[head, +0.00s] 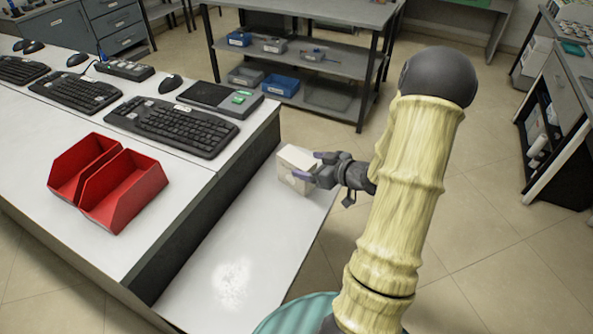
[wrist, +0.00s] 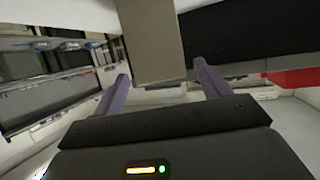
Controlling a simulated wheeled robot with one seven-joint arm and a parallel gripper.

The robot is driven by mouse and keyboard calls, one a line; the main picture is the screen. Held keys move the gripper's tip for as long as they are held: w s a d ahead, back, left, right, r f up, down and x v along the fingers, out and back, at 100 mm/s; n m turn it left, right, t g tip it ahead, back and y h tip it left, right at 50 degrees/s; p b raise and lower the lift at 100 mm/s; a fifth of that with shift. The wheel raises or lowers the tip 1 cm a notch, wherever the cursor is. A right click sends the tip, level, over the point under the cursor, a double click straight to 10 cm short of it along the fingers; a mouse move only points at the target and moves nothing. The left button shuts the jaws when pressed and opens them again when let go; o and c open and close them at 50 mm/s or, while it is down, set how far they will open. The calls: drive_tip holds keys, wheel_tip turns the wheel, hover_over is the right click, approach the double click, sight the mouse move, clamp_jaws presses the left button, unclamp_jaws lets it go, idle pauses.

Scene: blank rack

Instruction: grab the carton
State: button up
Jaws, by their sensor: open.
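The carton (head: 295,169) is a small pale box on the lower white shelf beside the counter, near the shelf's far end. In the wrist view the carton (wrist: 152,40) shows as a grey-beige block at the top centre, ahead of the fingers. My gripper (head: 313,168) is open, with its purple fingertips at the carton's right side in the head view. In the wrist view my gripper (wrist: 160,82) has its two fingers spread wide, one toward each side of the carton. I cannot tell whether either finger touches it.
Two red bins (head: 125,190) and several keyboards (head: 170,125) stand on the higher white counter at left. The counter's dark side wall (head: 205,220) borders the shelf. The near part of the white shelf (head: 265,235) is clear. A grey rack (head: 300,60) stands behind.

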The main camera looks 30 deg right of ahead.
sight(298, 162)
drive_tip(key=x, duration=0.5)
drive_tip(key=shift+a+f+p, duration=0.1)
drive_tip(key=shift+p, duration=0.3)
drive_tip(key=shift+c, duration=0.2)
drive_tip(key=c, duration=1)
